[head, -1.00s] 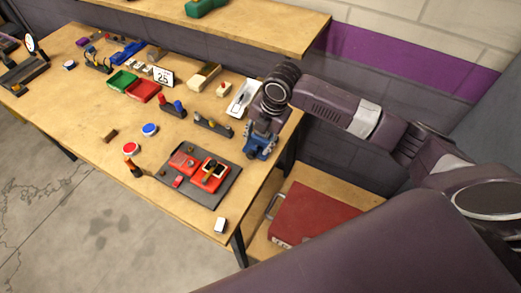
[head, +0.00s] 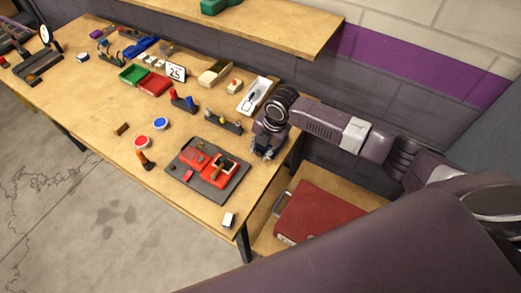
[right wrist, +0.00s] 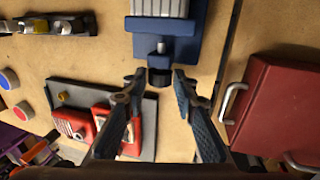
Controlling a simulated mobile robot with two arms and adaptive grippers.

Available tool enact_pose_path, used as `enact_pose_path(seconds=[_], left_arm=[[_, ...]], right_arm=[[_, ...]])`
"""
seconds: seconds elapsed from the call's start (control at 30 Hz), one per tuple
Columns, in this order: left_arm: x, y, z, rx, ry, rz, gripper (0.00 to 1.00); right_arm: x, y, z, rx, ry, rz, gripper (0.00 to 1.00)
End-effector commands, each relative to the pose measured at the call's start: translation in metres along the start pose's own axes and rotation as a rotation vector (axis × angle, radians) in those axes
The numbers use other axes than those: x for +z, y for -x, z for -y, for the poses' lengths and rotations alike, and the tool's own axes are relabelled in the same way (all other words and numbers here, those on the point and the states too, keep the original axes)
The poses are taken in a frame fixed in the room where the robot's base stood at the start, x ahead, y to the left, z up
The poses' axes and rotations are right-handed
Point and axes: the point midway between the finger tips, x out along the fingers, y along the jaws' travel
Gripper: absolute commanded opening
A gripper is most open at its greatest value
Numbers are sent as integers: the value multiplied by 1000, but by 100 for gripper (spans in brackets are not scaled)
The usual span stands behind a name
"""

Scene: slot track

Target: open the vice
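The blue vice (right wrist: 168,38) sits at the table's right edge, at the top middle of the right wrist view, with light ridged jaws and a screw ending in a dark knob (right wrist: 160,77). My right gripper (right wrist: 160,78) is open, its two fingertips on either side of the knob with gaps showing. I cannot tell whether either finger touches it. In the head view my right gripper (head: 264,152) is at the table's right edge and largely hides the vice. My left gripper is not in view.
A dark mat (head: 232,183) with red blocks lies just left of the gripper. A small rail with knobs (head: 224,122) and a white tray (head: 257,95) are behind it. A red toolbox (head: 318,212) stands on a lower shelf to the right.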

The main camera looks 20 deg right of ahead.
Motion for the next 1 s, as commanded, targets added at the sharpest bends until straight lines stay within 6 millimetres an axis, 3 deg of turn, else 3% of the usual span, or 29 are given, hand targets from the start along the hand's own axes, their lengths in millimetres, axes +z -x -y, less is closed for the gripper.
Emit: enact_pose_path(seconds=[0.03, 0.2, 0.53, 0.77, 1.0], left_arm=[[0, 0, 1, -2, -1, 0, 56], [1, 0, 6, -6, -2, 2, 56], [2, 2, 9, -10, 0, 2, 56], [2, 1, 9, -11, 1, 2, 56], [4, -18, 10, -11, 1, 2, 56]], right_arm=[[0, 0, 0, 0, 0, 0, 18], [0, 0, 0, -1, 0, 0, 0], [0, 1, -2, -45, 0, 0, 0], [0, 0, -6, -182, 0, -1, 0], [0, -5, -9, -370, -1, 0, 0]])
